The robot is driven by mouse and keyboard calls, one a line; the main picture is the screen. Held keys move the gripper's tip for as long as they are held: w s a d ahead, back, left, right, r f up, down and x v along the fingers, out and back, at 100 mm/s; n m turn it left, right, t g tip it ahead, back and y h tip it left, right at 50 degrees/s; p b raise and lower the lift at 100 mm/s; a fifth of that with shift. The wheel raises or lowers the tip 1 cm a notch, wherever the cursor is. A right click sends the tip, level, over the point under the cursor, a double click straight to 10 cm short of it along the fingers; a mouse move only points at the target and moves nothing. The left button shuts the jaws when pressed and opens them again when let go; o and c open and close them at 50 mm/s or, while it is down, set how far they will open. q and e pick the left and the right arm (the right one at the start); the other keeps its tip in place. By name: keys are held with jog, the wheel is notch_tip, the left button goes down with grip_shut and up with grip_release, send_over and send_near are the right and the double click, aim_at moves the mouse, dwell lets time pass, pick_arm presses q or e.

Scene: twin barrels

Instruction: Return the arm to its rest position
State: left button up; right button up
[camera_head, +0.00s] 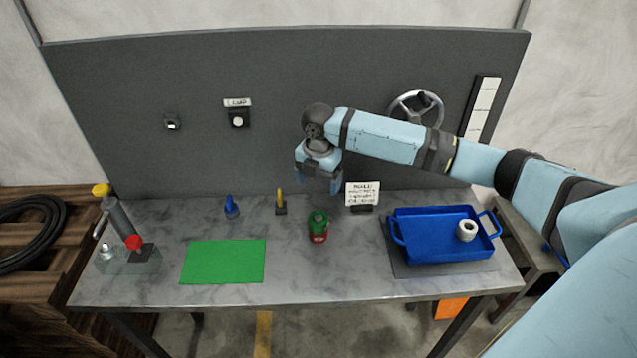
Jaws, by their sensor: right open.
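My right arm comes in from the right and reaches across above the back of the table. My right gripper (319,182) hangs at its end, fingers pointing down, open and with nothing between its fingers. It hovers above and behind a barrel-like object with a green top and red base (318,227), apart from it in the picture. My left gripper is not in view.
On the grey table (350,284) are a green mat (224,262), a blue tray (428,256) holding a white ring (466,230), a small sign (362,194) and a blue-knobbed piece (231,207). A grey panel (270,75) with a handwheel (416,100) stands behind.

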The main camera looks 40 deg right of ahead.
jog(key=s+a+f+m+t+y, duration=0.1)
jog(key=s+a+f+m, duration=0.2)
jog(key=a+f, duration=0.2)
jog(key=s+a+f+m+t+y, duration=0.2)
jog(key=s+a+f+m, duration=0.1)
jog(key=a, duration=0.4)
jog(key=s+a+f+m+t+y, duration=0.2)
jog(key=s+a+f, duration=0.3)
jog(key=f, duration=0.3)
jog(key=shift+a+f+m+p, duration=0.1)
jog(key=shift+a+m+p, duration=0.4)
jog(key=shift+a, duration=0.4)
jog(key=s+d+f+m+t+h, duration=0.1)
jog(key=s+m+t, duration=0.2)
jog(key=s+m, duration=0.2)
jog(key=s+f+m+t, duration=0.1)
jog(key=s+m+t, duration=0.2)
jog(key=s+m, duration=0.3)
jog(key=s, duration=0.5)
jog(key=shift+d+f+m+h, duration=0.3)
jog(key=shift+d+h, duration=0.1)
